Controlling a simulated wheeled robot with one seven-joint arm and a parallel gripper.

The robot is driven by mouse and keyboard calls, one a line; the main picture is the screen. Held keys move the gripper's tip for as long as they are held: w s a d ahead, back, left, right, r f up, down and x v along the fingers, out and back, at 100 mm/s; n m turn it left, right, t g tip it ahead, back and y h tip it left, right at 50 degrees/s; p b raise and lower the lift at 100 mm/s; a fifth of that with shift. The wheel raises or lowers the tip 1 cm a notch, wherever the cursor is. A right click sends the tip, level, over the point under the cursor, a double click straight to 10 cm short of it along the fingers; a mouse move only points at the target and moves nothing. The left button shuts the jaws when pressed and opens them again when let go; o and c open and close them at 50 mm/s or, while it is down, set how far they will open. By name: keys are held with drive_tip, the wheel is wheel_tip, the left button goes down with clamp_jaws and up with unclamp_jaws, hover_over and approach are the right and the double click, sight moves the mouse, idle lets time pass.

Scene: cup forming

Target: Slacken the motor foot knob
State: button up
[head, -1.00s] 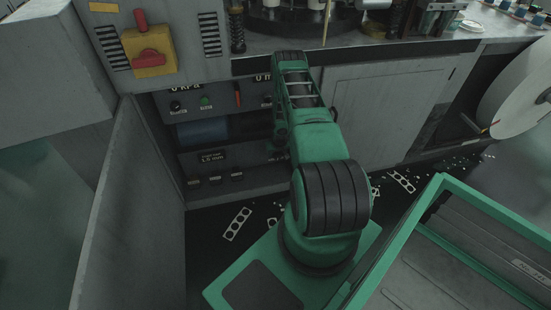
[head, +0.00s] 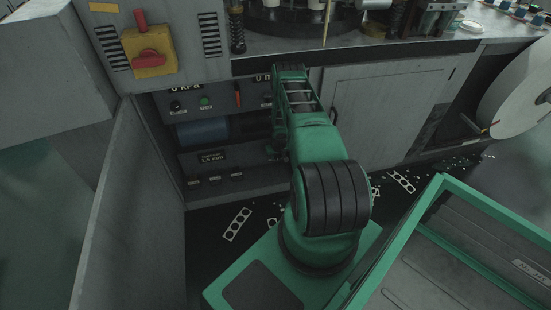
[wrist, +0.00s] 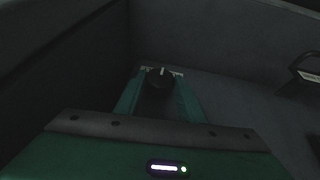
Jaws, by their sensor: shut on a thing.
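In the wrist view a black round knob (wrist: 159,80) with a short pale mark on its top edge sits between the tips of my gripper (wrist: 162,75). The two green fingers reach forward to either side of it, and the gripper is shut on the knob. The knob's base and what it is fixed to are too dark to make out. In the head view my arm reaches into the open lower bay of the machine, and it hides the gripper and the knob.
Dark walls stand close around the gripper in the wrist view. An open grey door (head: 135,205) stands left of the bay, and a closed cabinet door (head: 385,110) is to its right. A red and yellow switch (head: 149,52) is above. Punched scraps (head: 237,224) lie on the floor.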

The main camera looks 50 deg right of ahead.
drive_tip(key=shift+w+a+f, duration=0.1)
drive_tip(key=shift+w+a, duration=0.1)
drive_tip(key=shift+a, duration=0.15)
drive_tip(key=shift+w, duration=0.1)
drive_tip(key=shift+w+a+f+n+g+h, duration=0.1)
drive_tip(key=shift+w+a+n+g+h, duration=0.1)
drive_tip(key=shift+g+h, duration=0.3)
drive_tip(key=shift+w+a+f+n+g+h, duration=0.1)
drive_tip(key=shift+n+g+h, duration=0.1)
drive_tip(key=shift+h, duration=0.5)
drive_tip(key=h, duration=0.1)
drive_tip(key=g+h, duration=0.1)
drive_tip(key=h, duration=0.1)
drive_tip(key=n+g+h, duration=0.1)
drive_tip(key=shift+w+a+f, duration=0.2)
drive_tip(key=shift+a+f, duration=0.05)
drive_tip(key=shift+f, duration=0.05)
drive_tip(key=shift+h, duration=0.4)
drive_tip(key=o, duration=0.8)
drive_tip(key=shift+o, duration=1.2)
drive_tip(key=shift+s+d, duration=0.1)
drive_tip(key=shift+d, duration=0.05)
drive_tip(key=shift+r, duration=0.1)
